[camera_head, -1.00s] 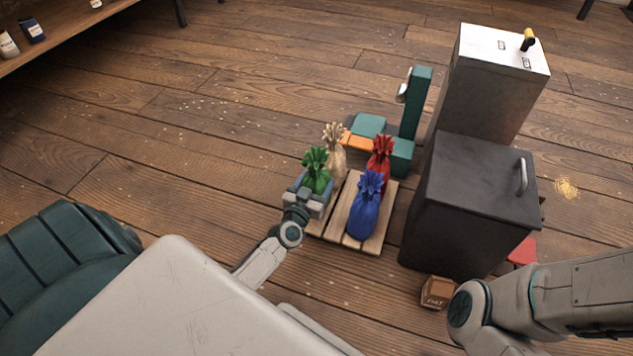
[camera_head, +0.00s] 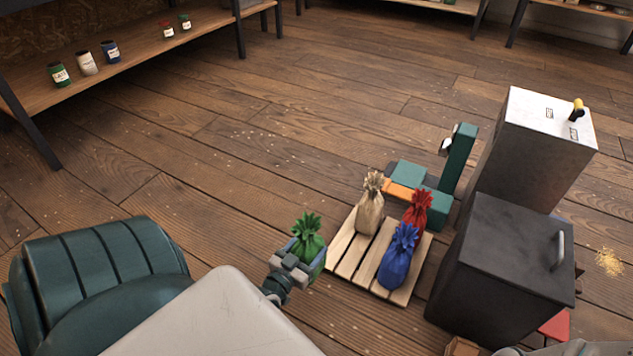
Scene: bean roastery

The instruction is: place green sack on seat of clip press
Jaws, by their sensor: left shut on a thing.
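My left gripper (camera_head: 297,262) is shut on the green sack (camera_head: 309,246), a tied sack with a frilly top, held upright just left of the wooden pallet. The clip press (camera_head: 455,165) stands behind the pallet, with a teal upright post, a teal base and an orange strip (camera_head: 399,190) at its front left. Its teal block (camera_head: 408,174) on the left looks empty; I cannot tell which part is the seat. My right gripper is out of view; only a bit of my right arm shows at the bottom right.
The pallet (camera_head: 345,257) carries a beige sack (camera_head: 370,208), a red sack (camera_head: 417,211) and a blue sack (camera_head: 400,258). A dark cabinet (camera_head: 500,265) and a tall metal-topped box (camera_head: 548,115) stand at right. A shelf (camera_head: 130,62) with jars is far left. Floor left of the press is clear.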

